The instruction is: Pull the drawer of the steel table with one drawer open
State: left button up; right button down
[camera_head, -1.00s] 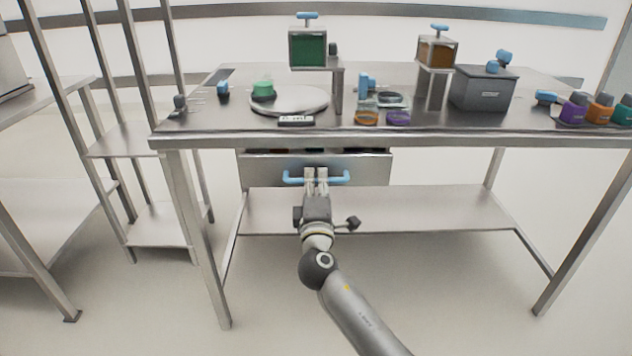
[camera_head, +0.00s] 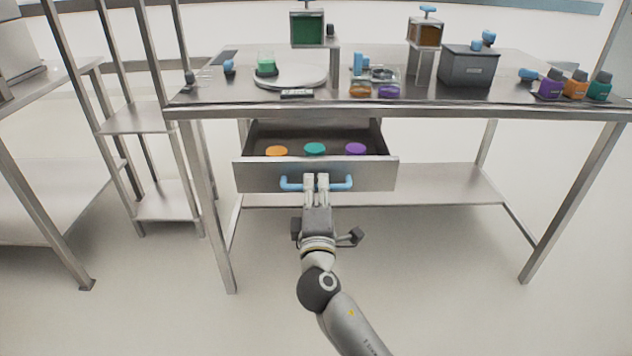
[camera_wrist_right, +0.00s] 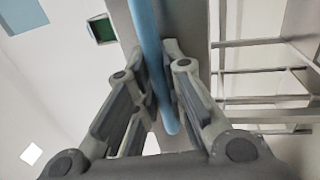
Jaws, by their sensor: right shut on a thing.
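The steel table (camera_head: 420,112) stands ahead of me, with its one drawer (camera_head: 255,175) under the left half of the top. The drawer is pulled out and its inside shows an orange, a teal and a purple round item. A blue bar handle (camera_head: 338,184) is on the drawer front. My right gripper (camera_head: 316,180) is shut on the middle of the handle. In the right wrist view the blue handle (camera_wrist_right: 152,40) runs between the two fingers of the gripper (camera_wrist_right: 168,95). My left gripper is not in view.
On the table top are a round plate (camera_head: 290,77), a dark grey box (camera_head: 468,68), a green container (camera_head: 307,28) on a stand and several colored bottles at the right. A steel shelf rack (camera_head: 140,118) stands at the left. A lower shelf (camera_head: 440,185) spans under the table.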

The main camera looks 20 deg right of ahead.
jog(key=c, duration=1.5)
grip_release()
jog(key=shift+s, duration=0.1)
jog(key=v, duration=1.2)
